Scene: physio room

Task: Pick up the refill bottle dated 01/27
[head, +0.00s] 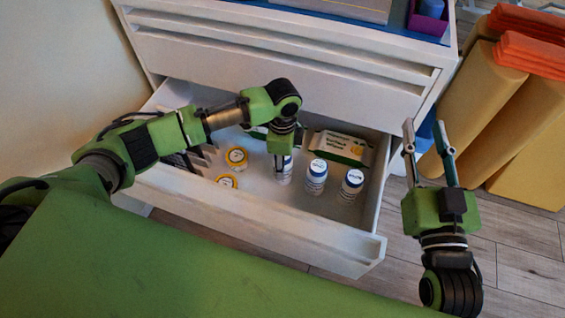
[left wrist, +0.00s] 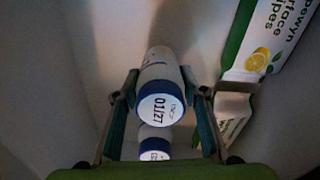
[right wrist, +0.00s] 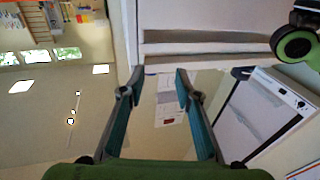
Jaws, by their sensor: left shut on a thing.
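The refill bottle dated 01/27 (left wrist: 161,103) has a blue cap with a white top printed 01/27. It stands between the fingers of my left gripper (left wrist: 160,88), which is shut on it. In the head view this bottle (head: 283,172) is partly hidden under the gripper, inside the open drawer (head: 280,205). Two similar blue-capped bottles, a middle one (head: 316,177) and a right one (head: 351,185), stand to its right in the drawer. Their dates are too small to read. My right gripper (head: 424,135) is open and empty, outside the drawer on the right.
Two yellow-capped containers (head: 236,158) stand in the drawer's left part, near dark dividers. A pack of surface wipes (head: 341,148) lies at the back of the drawer. The cabinet front (head: 280,70) rises behind. Yellow rolls (head: 485,105) stand at the right.

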